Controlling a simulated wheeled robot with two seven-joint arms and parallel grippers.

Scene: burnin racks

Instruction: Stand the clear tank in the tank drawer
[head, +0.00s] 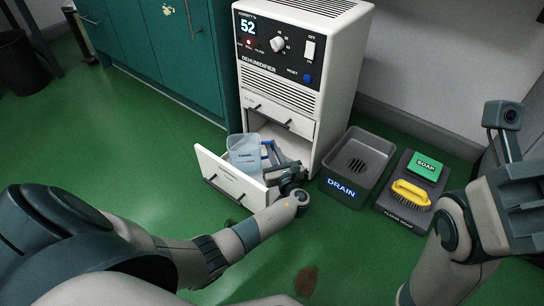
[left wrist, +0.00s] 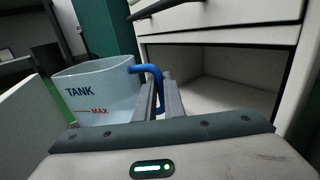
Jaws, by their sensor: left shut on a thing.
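The clear tank (head: 243,151) is upright inside the pulled-out tank drawer (head: 228,180) at the foot of the dehumidifier (head: 295,80). In the left wrist view the tank (left wrist: 95,92) shows the words TANK and MAX and a blue handle (left wrist: 150,72) on its right side. My left gripper (head: 272,160) is shut on the blue handle. Its fingers also show in the left wrist view (left wrist: 161,100). The tank's base is hidden, so I cannot tell whether it touches the drawer floor. My right gripper (head: 525,195) is at the right edge; its fingertips are not clear.
A grey drain basin (head: 345,190) stands right of the dehumidifier. Teal cabinets (head: 150,45) stand at the left. Green floor is free in front, with a brown stain (head: 306,280).

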